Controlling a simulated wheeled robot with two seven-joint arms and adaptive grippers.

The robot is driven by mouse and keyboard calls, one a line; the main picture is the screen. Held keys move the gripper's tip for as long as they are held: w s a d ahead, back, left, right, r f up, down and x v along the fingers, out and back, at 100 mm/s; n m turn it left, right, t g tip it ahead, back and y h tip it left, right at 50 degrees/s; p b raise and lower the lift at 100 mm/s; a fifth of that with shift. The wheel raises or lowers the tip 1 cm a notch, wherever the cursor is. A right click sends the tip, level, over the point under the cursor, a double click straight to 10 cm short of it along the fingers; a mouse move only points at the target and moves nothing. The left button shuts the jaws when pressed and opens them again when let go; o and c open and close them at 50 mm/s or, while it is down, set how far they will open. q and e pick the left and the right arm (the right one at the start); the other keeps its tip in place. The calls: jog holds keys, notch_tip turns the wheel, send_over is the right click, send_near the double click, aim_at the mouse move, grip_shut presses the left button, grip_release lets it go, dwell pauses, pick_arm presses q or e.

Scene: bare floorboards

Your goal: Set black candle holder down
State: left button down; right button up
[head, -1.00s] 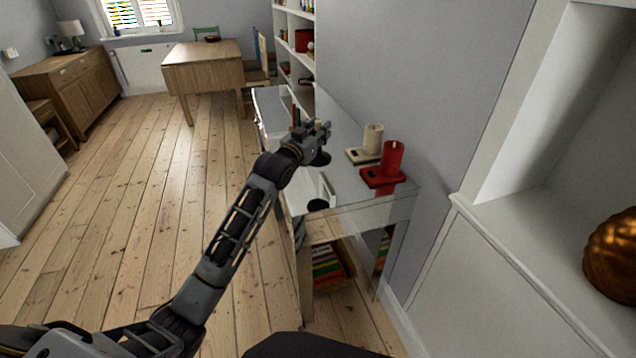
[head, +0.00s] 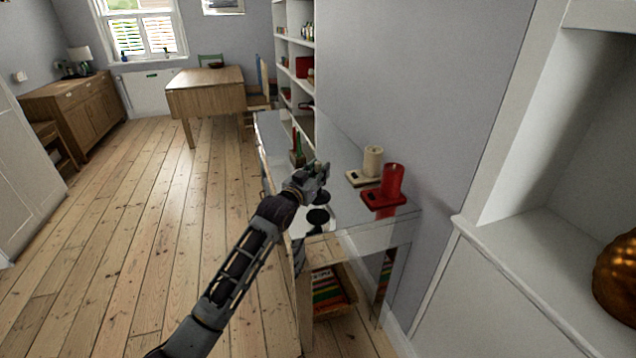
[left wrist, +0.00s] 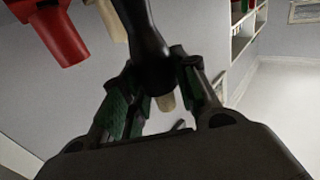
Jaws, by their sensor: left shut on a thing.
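My left gripper (head: 314,174) is shut on the black candle holder (head: 320,197), whose round black base shows just below the fingers. In the left wrist view, the holder's black stem (left wrist: 148,35) runs between the fingers, with a pale tip (left wrist: 165,103), perhaps a candle, beyond them. The base is over the glossy table (head: 350,226), and a dark round shape below it looks like its reflection. A small gap seems to show between them. My right gripper is not in view.
A white bookshelf (head: 296,60) is behind the table. The tabletop near the front is clear.

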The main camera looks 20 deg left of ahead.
aim_at(323, 196)
pick_arm(q)
jog(key=shift+f, duration=0.3)
notch_tip(323, 196, down, 2)
jog(key=shift+f+b, duration=0.25)
jog(key=shift+b, duration=0.1)
jog(key=shift+f, duration=0.2)
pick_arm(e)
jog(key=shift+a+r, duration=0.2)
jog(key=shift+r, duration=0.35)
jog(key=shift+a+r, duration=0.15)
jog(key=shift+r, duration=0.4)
pick_arm(q)
jog(key=c, duration=1.1)
grip_release()
jog(key=shift+f, duration=0.15)
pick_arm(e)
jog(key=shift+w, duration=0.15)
pick_arm(q)
jog(key=shift+s, duration=0.2)
